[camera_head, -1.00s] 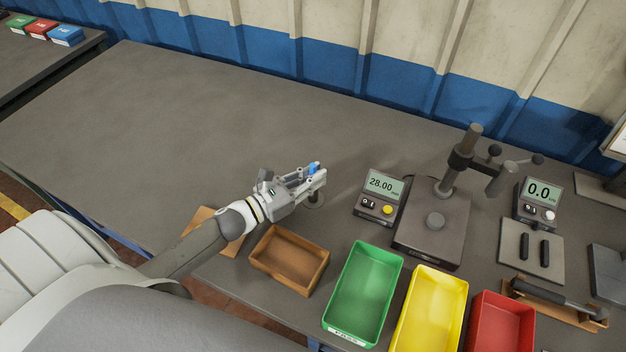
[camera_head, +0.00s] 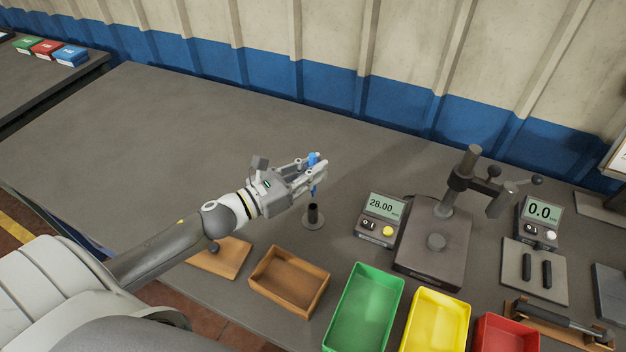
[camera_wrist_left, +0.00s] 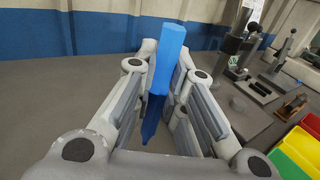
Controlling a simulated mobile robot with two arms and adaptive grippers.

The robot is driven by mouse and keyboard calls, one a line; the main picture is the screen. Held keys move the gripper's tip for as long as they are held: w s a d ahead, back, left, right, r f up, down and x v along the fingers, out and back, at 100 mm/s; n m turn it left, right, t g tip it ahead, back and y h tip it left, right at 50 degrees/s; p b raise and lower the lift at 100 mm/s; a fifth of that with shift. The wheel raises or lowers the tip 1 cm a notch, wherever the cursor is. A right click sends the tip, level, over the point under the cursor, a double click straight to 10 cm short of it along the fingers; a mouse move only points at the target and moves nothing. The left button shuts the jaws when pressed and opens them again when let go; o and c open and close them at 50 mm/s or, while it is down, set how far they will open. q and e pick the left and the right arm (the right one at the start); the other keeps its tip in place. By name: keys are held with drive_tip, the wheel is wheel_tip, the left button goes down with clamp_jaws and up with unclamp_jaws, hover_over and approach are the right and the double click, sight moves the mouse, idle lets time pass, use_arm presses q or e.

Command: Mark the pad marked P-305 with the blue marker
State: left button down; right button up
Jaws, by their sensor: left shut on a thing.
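My left gripper (camera_head: 316,172) is shut on the blue marker (camera_head: 313,159) and holds it upright above the bench. In the left wrist view the marker (camera_wrist_left: 167,60) stands between the fingers with its narrow end down. A dark cup on a round base (camera_head: 314,218) stands on the bench just below the marker, apart from it. I cannot read P-305 on anything. Two dark bars (camera_head: 536,270) lie on a grey plate at the right; no marking on them is legible. My right gripper is not in view.
An empty brown tray (camera_head: 268,283) and green (camera_head: 335,315), yellow (camera_head: 410,320) and red (camera_head: 482,335) bins line the front. A gauge stand (camera_head: 432,262) with a display (camera_head: 382,218) reading 28.00 stands right of the gripper. The bench (camera_head: 150,140) is clear at back left.

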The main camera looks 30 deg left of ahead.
sight(313, 155)
use_arm(q)
drive_tip(key=shift+r+p, duration=2.85)
drive_tip(key=shift+r, duration=0.8)
